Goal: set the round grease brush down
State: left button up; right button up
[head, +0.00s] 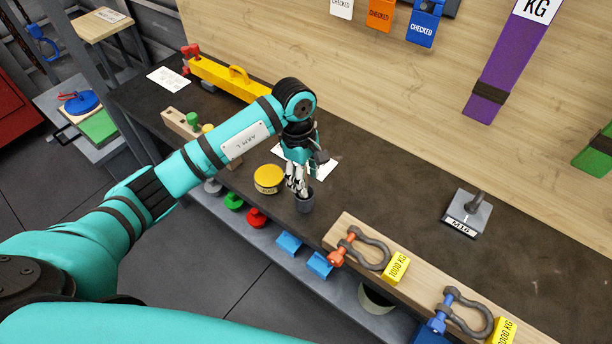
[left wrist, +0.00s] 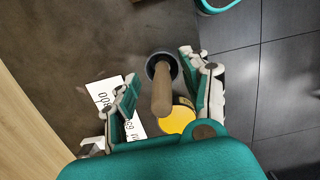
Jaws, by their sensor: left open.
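The round grease brush shows in the left wrist view as a wooden handle (left wrist: 162,92) rising toward the camera from a dark grey round cup-like piece (left wrist: 150,66). In the head view this grey piece (head: 304,203) stands on the dark bench top, just below my left gripper (head: 298,186). I cannot tell whether it is a holder or the brush's own head. My left gripper's fingers (left wrist: 160,88) are spread apart on either side of the handle, with visible gaps. In the head view the fingers hide most of the handle. My right gripper is in neither view.
A yellow round tin (head: 269,179) stands close left of the gripper. A white printed card (head: 322,165) lies behind it. A wooden board (head: 345,222) with shackles is to the right, near the front edge. The bench (head: 395,195) is clear toward the grey M16 block (head: 467,213).

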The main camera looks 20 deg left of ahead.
pick_arm(q)
jog(key=shift+w+a+f+b, duration=0.1)
jog(key=shift+w+a+b, duration=0.15)
jog(key=shift+a+b, duration=0.3)
jog(key=shift+a, duration=0.1)
